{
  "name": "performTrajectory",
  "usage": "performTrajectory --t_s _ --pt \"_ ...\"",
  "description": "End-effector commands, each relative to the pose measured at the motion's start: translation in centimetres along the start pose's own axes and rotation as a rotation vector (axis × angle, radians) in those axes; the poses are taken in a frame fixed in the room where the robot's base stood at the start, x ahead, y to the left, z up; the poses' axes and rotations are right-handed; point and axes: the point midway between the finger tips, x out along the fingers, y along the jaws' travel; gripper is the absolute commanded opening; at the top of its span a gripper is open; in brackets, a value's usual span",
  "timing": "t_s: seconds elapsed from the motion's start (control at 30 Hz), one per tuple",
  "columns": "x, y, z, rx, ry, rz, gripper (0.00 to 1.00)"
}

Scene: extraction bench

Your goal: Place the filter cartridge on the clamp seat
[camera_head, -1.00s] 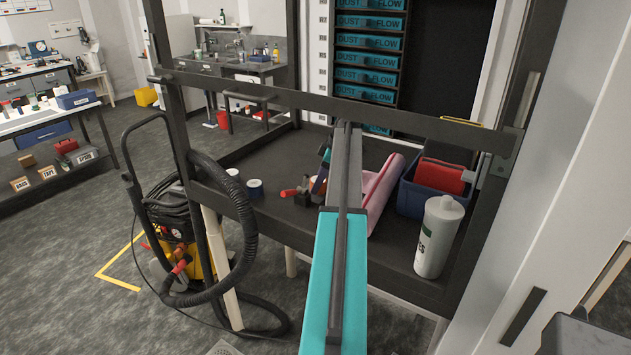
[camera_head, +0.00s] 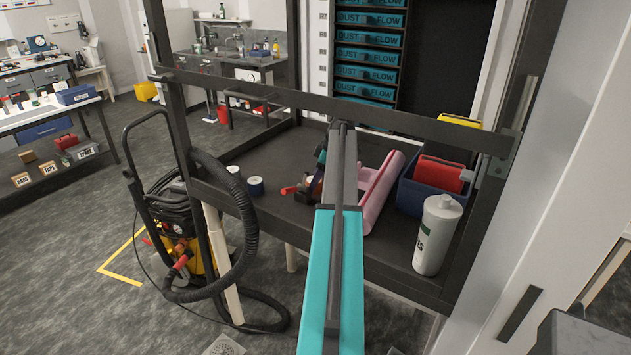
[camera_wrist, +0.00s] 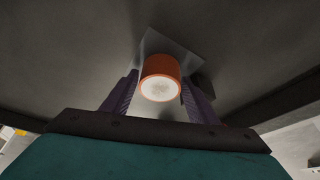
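In the wrist view, the filter cartridge (camera_wrist: 160,80) is an orange cylinder with a pale round end facing the camera. It sits between the two purple fingers of my gripper (camera_wrist: 160,88), which appear shut on its sides. A flat grey plate (camera_wrist: 172,42), which looks like the clamp seat, lies just beyond it; whether they touch cannot be told. In the head view, my gripper is mostly hidden behind my arm, near the red-handled clamp (camera_head: 290,190) on the dark bench. A bit of orange (camera_head: 308,181) shows beside the clamp.
On the bench (camera_head: 270,155), a pink trough-shaped piece (camera_head: 380,195) and a blue bin (camera_head: 412,197) with a red item lie right of my arm. A white bottle (camera_head: 437,236) stands in front. Two small rolls (camera_head: 256,187) stand left. A frame bar (camera_head: 270,97) crosses above.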

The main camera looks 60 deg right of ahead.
Motion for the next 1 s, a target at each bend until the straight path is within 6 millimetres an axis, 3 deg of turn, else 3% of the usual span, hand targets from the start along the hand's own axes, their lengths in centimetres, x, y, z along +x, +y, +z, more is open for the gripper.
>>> performTrajectory --t_s 0.47,1.0 --pt "-1.8 0.1 0.0 0.0 0.0 0.001 0.54" --pt "-9.1 0.1 0.0 0.001 0.0 0.003 0.54"
